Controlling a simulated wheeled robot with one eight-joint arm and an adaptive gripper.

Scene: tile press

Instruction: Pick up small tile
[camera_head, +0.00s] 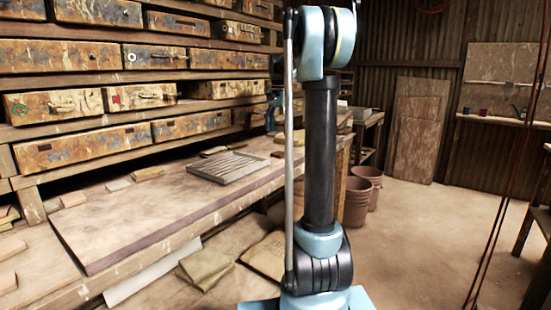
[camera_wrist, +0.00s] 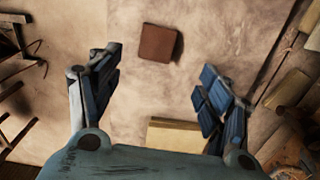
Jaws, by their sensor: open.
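A small square reddish-brown tile (camera_wrist: 157,42) lies flat on a pale worn surface in the upper middle of the wrist view. My gripper (camera_wrist: 160,90) is open and empty, with its two blue fingers spread wide. The tile lies beyond the fingertips, roughly between their lines, and nothing touches it. In the head view a small reddish piece (camera_head: 278,154) lies near the far end of the bench. I cannot tell if it is the same tile.
A yellowish block (camera_wrist: 185,134) lies near my gripper's palm, partly hidden. The bench (camera_head: 130,220) holds a slatted grey rack (camera_head: 228,167) and loose blocks. Shelves of worn drawers (camera_head: 65,103) stand behind it. Buckets (camera_head: 358,200) stand on the floor, which is open at the right.

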